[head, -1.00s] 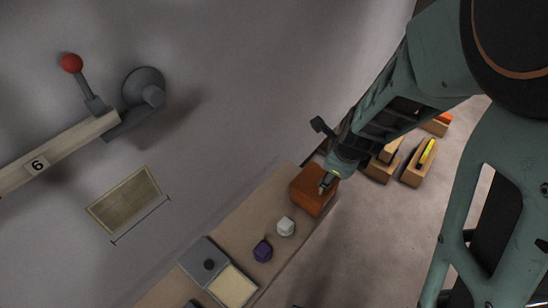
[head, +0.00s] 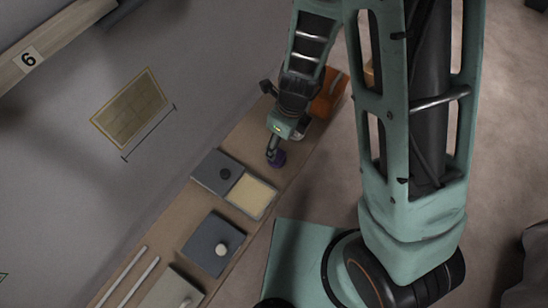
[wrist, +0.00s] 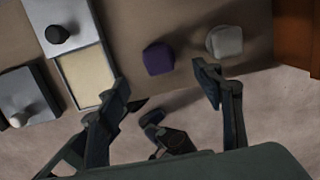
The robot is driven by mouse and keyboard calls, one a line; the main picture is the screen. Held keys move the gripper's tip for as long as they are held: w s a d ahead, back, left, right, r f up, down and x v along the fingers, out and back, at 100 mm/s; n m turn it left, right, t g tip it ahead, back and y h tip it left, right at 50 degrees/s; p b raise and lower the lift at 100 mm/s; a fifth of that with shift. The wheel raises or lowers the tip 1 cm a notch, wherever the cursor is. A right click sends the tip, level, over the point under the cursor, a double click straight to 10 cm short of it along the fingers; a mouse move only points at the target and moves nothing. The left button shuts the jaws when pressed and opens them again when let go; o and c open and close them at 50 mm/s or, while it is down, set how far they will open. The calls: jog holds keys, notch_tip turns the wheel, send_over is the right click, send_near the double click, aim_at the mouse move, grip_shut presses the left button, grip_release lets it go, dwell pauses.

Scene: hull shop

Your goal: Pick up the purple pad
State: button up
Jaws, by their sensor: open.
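The purple pad (head: 279,159) is a small rounded block on the long brown bench. In the head view my gripper (head: 272,150) is right over it and covers part of it. In the wrist view the purple pad (wrist: 158,59) shows whole, just beyond the gap between my open fingers (wrist: 163,84). Nothing is between the fingers, and I see no contact with the pad. How high the fingertips are above the bench is hard to tell.
A white pad (wrist: 224,43) sits close to the right of the purple one. An orange-brown box (head: 333,90) stands farther along the bench. A grey block with a dark knob (head: 217,172) and a cream-topped tray (head: 250,195) are on the other side. Bench (head: 180,220) edge is near.

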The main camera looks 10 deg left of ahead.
jog(key=f+b, duration=0.1)
jog(key=f, duration=0.2)
jog(key=f+b, duration=0.1)
jog(key=f, duration=0.1)
jog(key=a+f, duration=0.1)
jog(key=f, duration=0.2)
jog(key=shift+w+f+b, duration=0.15)
jog(key=shift+f+b, duration=0.15)
jog(key=shift+b, duration=0.1)
jog(key=c, duration=1.2)
jog(key=shift+r, duration=0.1)
jog(key=shift+c, duration=0.2)
jog(key=shift+r, duration=0.3)
jog(key=r, duration=0.1)
jog(key=r+p, duration=0.1)
jog(key=r, duration=0.1)
jog(key=shift+s+r+p, duration=0.15)
jog(key=shift+s+p, duration=0.15)
jog(key=shift+p, duration=0.05)
jog(key=s+d+r+p, duration=0.1)
jog(key=s+r+p, duration=0.3)
jog(key=s+r, duration=0.2)
jog(key=shift+s+r+p, duration=0.25)
jog(key=shift+s+p, duration=0.1)
jog(key=shift+s, duration=0.35)
